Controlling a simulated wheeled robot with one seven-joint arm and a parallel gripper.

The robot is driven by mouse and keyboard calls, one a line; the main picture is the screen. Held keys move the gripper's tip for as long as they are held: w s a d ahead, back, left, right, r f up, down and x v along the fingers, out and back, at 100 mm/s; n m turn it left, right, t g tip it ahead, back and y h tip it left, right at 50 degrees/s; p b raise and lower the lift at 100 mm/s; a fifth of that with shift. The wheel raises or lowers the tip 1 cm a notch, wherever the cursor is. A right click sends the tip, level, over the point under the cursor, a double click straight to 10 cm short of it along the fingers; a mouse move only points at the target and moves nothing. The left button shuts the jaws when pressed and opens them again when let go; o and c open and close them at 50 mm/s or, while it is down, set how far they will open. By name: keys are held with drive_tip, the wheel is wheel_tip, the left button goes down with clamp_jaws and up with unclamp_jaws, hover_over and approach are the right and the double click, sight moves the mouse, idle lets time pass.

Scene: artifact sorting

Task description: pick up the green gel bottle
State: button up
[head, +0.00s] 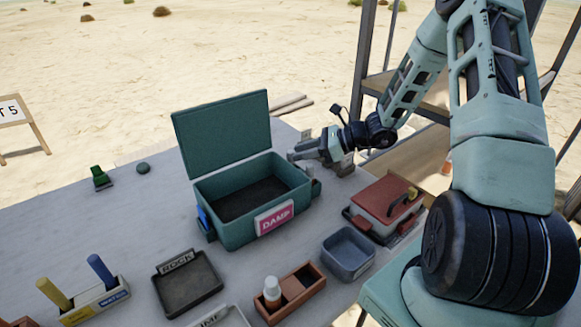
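A small green object (100,177) stands near the far left edge of the grey table. It may be the green gel bottle, but it is too small to be sure. A dark green round item (143,168) lies a little to its right. My gripper (294,156) is over the far right part of the table, beside the back right corner of the teal box. It points left and is well away from the green object. Its fingers are small and partly overlapped, so I cannot tell whether they are apart or holding anything.
An open teal box (222,226) labelled DAMP stands mid-table, its raised lid (222,132) between my gripper and the green object.

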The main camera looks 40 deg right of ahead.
drive_tip(key=shift+x, duration=0.75)
clamp_jaws()
